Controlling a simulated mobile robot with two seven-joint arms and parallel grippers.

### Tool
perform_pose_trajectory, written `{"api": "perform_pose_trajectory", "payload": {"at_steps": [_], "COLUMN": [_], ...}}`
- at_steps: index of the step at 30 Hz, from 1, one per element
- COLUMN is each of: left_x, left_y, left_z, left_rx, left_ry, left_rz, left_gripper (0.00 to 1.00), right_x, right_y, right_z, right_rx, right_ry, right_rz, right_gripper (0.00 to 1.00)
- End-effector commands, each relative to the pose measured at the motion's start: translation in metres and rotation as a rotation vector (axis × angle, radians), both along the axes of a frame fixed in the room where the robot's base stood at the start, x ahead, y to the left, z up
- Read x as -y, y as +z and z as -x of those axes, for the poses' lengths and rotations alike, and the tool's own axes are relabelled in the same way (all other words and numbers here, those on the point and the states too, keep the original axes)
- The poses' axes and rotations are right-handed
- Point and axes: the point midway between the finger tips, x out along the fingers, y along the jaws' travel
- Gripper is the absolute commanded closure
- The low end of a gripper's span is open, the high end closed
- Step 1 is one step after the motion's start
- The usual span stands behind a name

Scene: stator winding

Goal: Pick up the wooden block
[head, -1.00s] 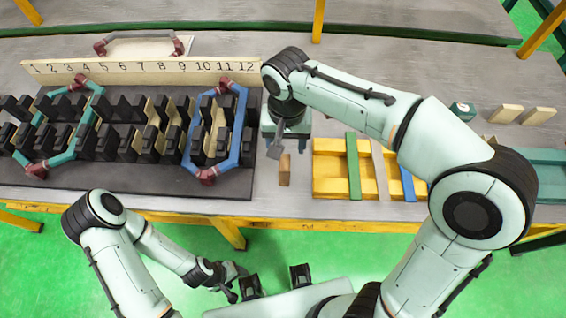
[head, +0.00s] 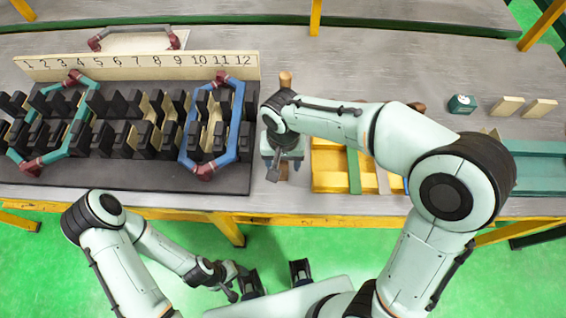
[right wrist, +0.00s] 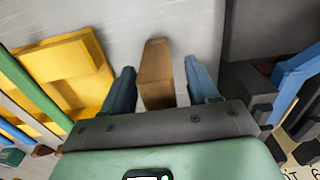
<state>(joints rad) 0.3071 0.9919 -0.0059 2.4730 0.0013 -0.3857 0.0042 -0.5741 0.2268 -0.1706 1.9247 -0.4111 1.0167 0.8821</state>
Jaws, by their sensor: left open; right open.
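The wooden block (right wrist: 155,72) is a brown upright-looking piece on the grey table. In the right wrist view it lies between the two blue fingers of my right gripper (right wrist: 163,88), closer to the left finger. The fingers are open, and I see gaps on both sides of the block. In the head view my right gripper (head: 277,168) is over the block's spot, between the black stator and the yellow tray, and mostly hides the block. My left gripper (head: 238,283) is low in front of the table, away from the block, open and empty.
The black slotted stator (head: 120,180) with teal and blue coils stands left of the block. The yellow tray (head: 330,180) with coloured strips is close on the right. A brown wooden peg (head: 285,79) is behind my right arm. Pale blocks (head: 506,105) lie far right.

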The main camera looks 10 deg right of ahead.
Motion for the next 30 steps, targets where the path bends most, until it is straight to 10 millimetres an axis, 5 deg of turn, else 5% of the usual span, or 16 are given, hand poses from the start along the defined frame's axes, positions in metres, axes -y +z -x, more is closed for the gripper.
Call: {"api": "perform_pose_trajectory", "payload": {"at_steps": [2,7,20,26,30], "left_x": [0.000,0.000,0.000,0.000,0.000], "left_y": [0.000,0.000,0.002,0.007,0.014], "left_z": [0.000,0.000,-0.001,-0.003,-0.006], "left_rx": [0.000,0.000,0.001,0.003,0.007], "left_ry": [0.000,0.000,0.000,0.000,0.000], "left_rz": [0.000,0.000,0.000,0.000,0.000], "left_gripper": [0.39,0.39,0.39,0.39,0.39], "right_x": [0.000,0.000,-0.001,-0.001,-0.001], "right_y": [0.000,0.000,0.009,0.040,0.078], "right_z": [0.000,0.000,-0.001,-0.001,-0.002], "right_rx": [0.000,0.000,0.003,0.005,0.007], "right_ry": [0.000,0.000,0.001,0.000,0.000], "right_rz": [0.000,0.000,-0.002,-0.003,-0.004], "right_gripper": [0.47,1.00,1.00,1.00,1.00]}}
